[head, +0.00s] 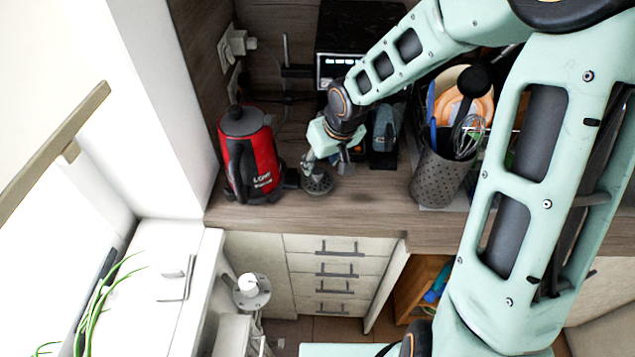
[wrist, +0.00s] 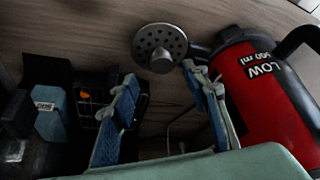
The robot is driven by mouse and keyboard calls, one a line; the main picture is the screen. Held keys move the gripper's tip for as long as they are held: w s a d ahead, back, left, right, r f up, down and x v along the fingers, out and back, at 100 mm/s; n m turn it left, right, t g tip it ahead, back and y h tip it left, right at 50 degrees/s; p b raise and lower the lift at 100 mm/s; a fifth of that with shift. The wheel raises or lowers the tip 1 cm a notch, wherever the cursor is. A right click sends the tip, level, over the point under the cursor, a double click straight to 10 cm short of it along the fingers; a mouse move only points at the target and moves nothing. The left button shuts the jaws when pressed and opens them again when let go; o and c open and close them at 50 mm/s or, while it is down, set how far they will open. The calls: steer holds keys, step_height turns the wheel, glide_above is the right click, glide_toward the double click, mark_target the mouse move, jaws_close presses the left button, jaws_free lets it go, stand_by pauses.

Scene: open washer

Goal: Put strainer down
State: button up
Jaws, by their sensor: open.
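The strainer (head: 317,184) is a small round grey piece with holes, on the wooden counter just right of the red kettle. In the wrist view its perforated disc (wrist: 160,42) shows beyond the fingertips, with a rounded knob at its middle. My gripper (head: 329,160) is just above and beside the strainer in the head view. In the wrist view my gripper (wrist: 160,76) has its two blue-padded fingers spread apart, with nothing held between them. The strainer looks apart from the fingers, though the right fingertip is near its rim.
The red kettle (head: 251,160) stands close on the left. A perforated utensil holder (head: 437,178) with a whisk stands to the right. A dark appliance (head: 345,52) is behind. The counter's front strip (head: 350,212) is clear above the drawers (head: 337,262).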

mark_target(317, 171)
steer(key=f, duration=0.2)
steer(key=a+f, duration=0.1)
steer(key=shift+w+f+b, duration=0.2)
steer(key=shift+f+b, duration=0.1)
steer(key=shift+f, duration=0.05)
steer(key=shift+w+f, duration=0.2)
steer(key=shift+f, duration=0.15)
steer(key=shift+c, duration=0.4)
jaws_close()
